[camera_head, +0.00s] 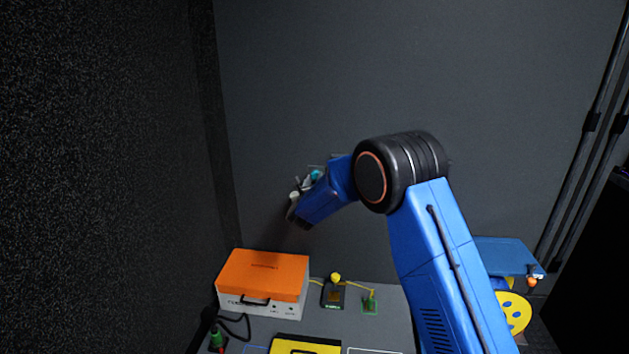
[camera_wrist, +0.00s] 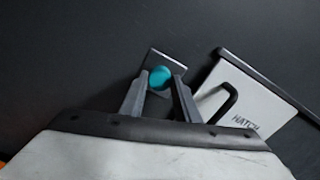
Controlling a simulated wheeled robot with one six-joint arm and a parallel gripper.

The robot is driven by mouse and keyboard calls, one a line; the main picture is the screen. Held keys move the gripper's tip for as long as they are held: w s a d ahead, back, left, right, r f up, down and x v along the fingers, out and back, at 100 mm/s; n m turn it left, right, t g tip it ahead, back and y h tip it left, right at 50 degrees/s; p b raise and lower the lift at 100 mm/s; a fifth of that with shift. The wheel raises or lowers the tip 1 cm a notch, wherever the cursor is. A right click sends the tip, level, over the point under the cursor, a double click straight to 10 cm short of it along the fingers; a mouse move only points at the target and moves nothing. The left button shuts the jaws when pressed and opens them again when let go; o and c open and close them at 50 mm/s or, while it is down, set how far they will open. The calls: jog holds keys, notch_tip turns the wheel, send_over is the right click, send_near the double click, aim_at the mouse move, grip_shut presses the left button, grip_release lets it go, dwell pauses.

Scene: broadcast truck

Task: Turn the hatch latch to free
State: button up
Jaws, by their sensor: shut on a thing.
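The hatch latch shows in the wrist view as a round teal knob (camera_wrist: 160,76) on a small dark grey plate (camera_wrist: 171,62) with a pale edge. My gripper (camera_wrist: 160,84) is shut on the knob, with one grey finger on each side of it. To the right is the light grey hatch (camera_wrist: 225,90), marked HATCH, with a black handle and a dark top edge. In the head view the teal knob (camera_head: 316,174) shows small against the wall, beside my arm. My arm hides most of the hatch there.
Below is a grey worktop (camera_head: 385,330) with an orange-lidded case (camera_head: 263,273), a small dark box with a yellow knob (camera_head: 335,278), a green-edged piece (camera_head: 370,304) and a black-and-yellow item (camera_head: 305,345). A dark textured wall (camera_head: 100,170) stands at left. A yellow reel (camera_head: 514,312) is at right.

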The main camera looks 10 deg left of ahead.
jog(key=n, duration=0.4)
jog(key=shift+n, duration=0.4)
jog(key=n, duration=0.4)
jog(key=shift+n, duration=0.3)
jog(key=n, duration=0.4)
jog(key=shift+f+n, duration=0.1)
jog(key=shift+n, duration=2)
jog(key=shift+a, duration=0.1)
jog(key=o, duration=1)
jog(key=shift+o, duration=0.2)
jog(key=shift+s, duration=0.15)
